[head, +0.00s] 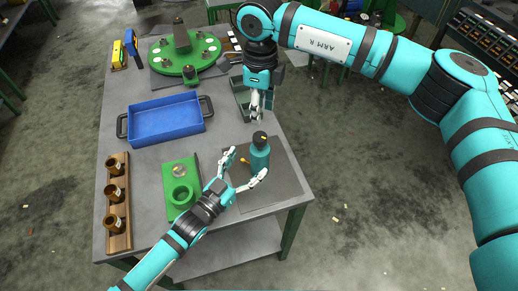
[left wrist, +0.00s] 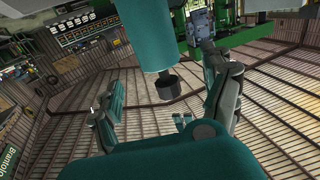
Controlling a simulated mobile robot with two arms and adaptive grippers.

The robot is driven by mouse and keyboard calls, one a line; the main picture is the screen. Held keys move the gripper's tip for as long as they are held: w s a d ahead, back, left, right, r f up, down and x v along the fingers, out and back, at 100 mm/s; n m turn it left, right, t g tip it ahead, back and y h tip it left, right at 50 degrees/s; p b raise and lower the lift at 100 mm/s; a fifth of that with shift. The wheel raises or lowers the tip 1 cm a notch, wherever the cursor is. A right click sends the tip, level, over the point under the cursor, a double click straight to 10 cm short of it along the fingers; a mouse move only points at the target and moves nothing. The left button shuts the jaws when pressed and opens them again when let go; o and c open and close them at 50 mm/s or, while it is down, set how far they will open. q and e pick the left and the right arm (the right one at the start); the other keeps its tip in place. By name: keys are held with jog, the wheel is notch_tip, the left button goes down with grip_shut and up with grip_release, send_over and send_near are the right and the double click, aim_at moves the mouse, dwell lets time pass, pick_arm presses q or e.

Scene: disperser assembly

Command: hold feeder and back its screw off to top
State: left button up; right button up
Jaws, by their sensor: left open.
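The feeder, a teal cylinder (head: 260,158), stands upright on the dark mat, with a dark cap (head: 260,138) on top and a small brass-coloured piece (head: 244,160) at its left side. I cannot make out its screw clearly. My left gripper (head: 246,168) is open, with one finger left of the feeder and the other near its lower front. In the left wrist view a teal cylinder (left wrist: 149,35) with a dark end piece (left wrist: 167,88) shows between the spread fingers. My right gripper (head: 257,105) points down just behind the feeder; its finger gap is too small to judge.
A dark mat (head: 283,185) lies at the table's right front. A green fixture (head: 172,171), a wooden rack with brown cups (head: 117,238) and a blue tray (head: 167,120) stand to the left. A green round fixture (head: 200,62) is at the back.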

aim_at(254, 157)
pick_arm(q)
jog(key=x, duration=0.6)
jog(key=shift+w+d, duration=0.25)
grip_shut()
dwell(0.8)
